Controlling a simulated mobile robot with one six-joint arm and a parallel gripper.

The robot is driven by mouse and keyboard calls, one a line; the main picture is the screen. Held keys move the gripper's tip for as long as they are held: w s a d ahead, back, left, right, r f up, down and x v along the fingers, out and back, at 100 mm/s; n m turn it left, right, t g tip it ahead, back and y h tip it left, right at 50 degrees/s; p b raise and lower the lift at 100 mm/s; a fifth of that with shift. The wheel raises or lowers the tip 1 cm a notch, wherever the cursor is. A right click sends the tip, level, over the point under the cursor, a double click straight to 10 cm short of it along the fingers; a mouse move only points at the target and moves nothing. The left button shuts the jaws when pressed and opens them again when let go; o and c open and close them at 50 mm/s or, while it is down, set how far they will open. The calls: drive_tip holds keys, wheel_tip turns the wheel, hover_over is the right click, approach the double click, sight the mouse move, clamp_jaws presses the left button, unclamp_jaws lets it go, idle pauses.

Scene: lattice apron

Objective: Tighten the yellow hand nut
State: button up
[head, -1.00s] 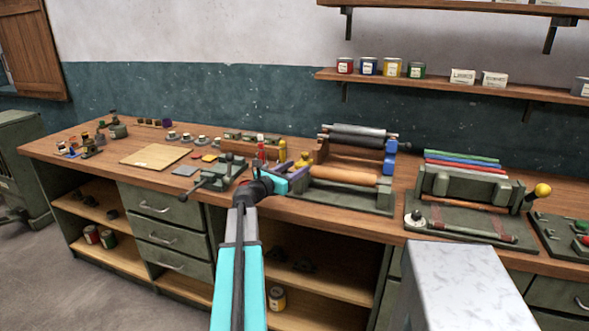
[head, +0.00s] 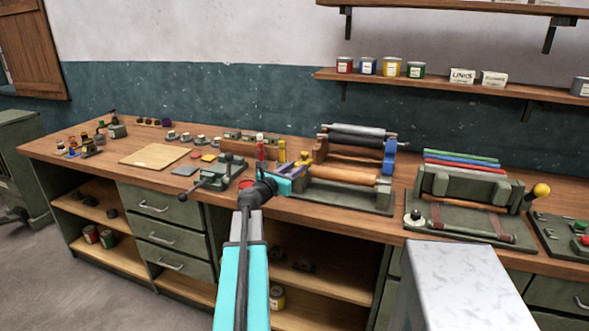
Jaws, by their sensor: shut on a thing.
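The yellow hand nut (head: 305,159) sits at the left end of the roller machine (head: 362,204), near the tan roller (head: 345,174). My gripper (head: 299,168) is shut at the nut, reaching in from the front left. The fingertips are small and partly hidden by my wrist, so the exact contact on the nut is hard to see. The machine stands upright on the workbench, with dark and grey rollers above the tan one and a blue part (head: 389,155) at its right end.
A green vise-like tool (head: 214,178) stands just left of my wrist. Another roller device (head: 462,188) with a yellow knob is to the right. A pale board (head: 154,156) lies at the left.

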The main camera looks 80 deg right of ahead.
drive_tip(key=o, duration=1.1)
drive_tip(key=shift+c, duration=0.2)
drive_tip(key=b+v, duration=0.1)
drive_tip(key=v, duration=1.3)
drive_tip(key=shift+b, duration=0.4)
drive_tip(key=shift+s+d, duration=0.1)
